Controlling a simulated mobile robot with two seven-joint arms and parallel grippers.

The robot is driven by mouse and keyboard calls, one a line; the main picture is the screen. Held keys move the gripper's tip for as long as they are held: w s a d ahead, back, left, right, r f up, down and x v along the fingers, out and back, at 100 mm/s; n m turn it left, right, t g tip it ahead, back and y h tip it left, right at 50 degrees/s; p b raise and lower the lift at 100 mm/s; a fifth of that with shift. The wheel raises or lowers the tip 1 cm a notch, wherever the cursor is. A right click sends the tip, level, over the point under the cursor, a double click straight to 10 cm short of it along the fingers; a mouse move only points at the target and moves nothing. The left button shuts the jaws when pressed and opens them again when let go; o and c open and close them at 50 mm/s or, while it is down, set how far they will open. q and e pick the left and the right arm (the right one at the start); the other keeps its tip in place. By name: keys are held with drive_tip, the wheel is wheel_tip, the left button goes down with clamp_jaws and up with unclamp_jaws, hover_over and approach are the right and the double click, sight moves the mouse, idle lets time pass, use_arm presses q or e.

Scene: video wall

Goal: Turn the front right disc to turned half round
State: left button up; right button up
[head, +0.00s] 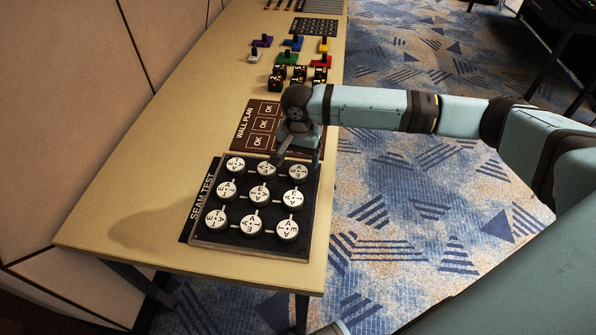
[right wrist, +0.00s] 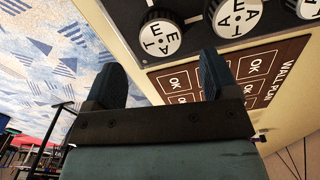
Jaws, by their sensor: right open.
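Several round discs with white lettered faces and dark rims sit in rows on the black SEAM TEST panel (head: 236,238) in the head view. The disc nearest me on the right (head: 287,230) is uncovered, with nothing touching it. My right gripper (head: 298,156) is open and empty at the panel's far right corner, close to the far right disc (head: 298,172). In the right wrist view that disc (right wrist: 160,39) lies beyond the gap between the two spread fingers (right wrist: 161,78), apart from them. My left gripper is not in view.
The brown WALL PLAN board (head: 249,130) with OK squares lies just beyond the panel. Farther along the table (head: 150,205) are black numbered cubes (head: 298,76) and coloured blocks with dark pegs (head: 292,44). Bare table lies left of the panel; the right table edge is close to it.

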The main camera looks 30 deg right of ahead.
sight(298, 172)
wheel_tip(298, 172, down, 6)
drive_tip(key=shift+r+b, duration=0.15)
drive_tip(key=shift+b, duration=0.15)
